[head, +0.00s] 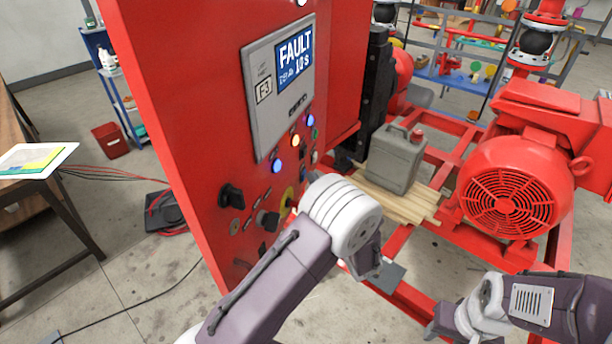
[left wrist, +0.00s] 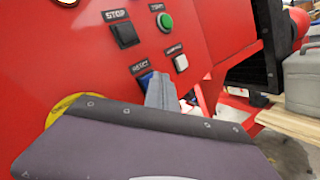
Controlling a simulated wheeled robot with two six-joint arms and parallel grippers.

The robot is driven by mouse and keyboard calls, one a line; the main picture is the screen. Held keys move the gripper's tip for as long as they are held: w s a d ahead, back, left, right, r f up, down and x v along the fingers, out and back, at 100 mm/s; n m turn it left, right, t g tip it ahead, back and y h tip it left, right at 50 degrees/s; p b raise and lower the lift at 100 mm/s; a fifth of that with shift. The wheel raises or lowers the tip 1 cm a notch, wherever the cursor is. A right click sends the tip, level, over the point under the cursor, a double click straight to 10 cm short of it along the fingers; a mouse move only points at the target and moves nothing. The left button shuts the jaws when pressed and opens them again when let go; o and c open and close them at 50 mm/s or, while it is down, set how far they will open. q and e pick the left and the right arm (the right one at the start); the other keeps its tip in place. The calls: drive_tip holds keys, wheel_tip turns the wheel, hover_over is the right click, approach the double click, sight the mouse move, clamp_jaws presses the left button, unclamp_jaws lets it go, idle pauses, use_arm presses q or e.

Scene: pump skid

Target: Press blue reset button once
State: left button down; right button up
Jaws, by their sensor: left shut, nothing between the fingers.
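The blue reset button (left wrist: 147,77) shows in the left wrist view under a RESET label on the red cabinet face (left wrist: 80,50). It is partly hidden by my left gripper (left wrist: 159,88). The gripper's grey fingers are shut and empty, with their tips at the button's right edge. I cannot tell whether they touch it.
Beside the reset button are a black STOP button (left wrist: 124,34), a green START button (left wrist: 164,22) and a white button (left wrist: 180,63). The cabinet screen (head: 295,63) reads FAULT. A grey jerrycan (head: 396,160) and red motor (head: 515,185) stand to the right.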

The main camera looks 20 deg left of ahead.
use_arm(q)
drive_tip(key=shift+a, duration=0.15)
idle(0.4)
drive_tip(key=shift+d, duration=0.8)
drive_tip(key=d, duration=0.5)
idle(0.6)
